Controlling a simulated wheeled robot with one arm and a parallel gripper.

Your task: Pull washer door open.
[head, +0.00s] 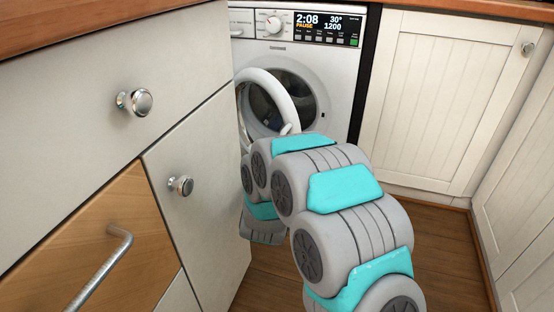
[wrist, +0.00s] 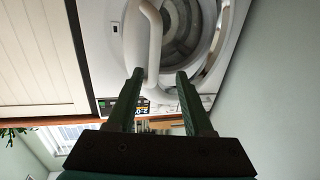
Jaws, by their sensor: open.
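The white washer (head: 335,85) stands at the back in the head view, its display lit. Its round door (head: 268,84) is ajar, swung out toward the left, with the dark drum opening (head: 294,98) showing behind it. In the wrist view the picture is upside down. There the door's pale curved edge (wrist: 155,42) runs down toward my gripper (wrist: 160,74), beside the drum (wrist: 187,25). My gripper is open, and the edge lies between its two fingers in the picture; I cannot tell if they touch it. My arm hides the gripper in the head view.
A cabinet with drawers and knobs (head: 134,102) stands close on the left, covering part of the washer. A white panelled cupboard (head: 425,100) is to the right.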

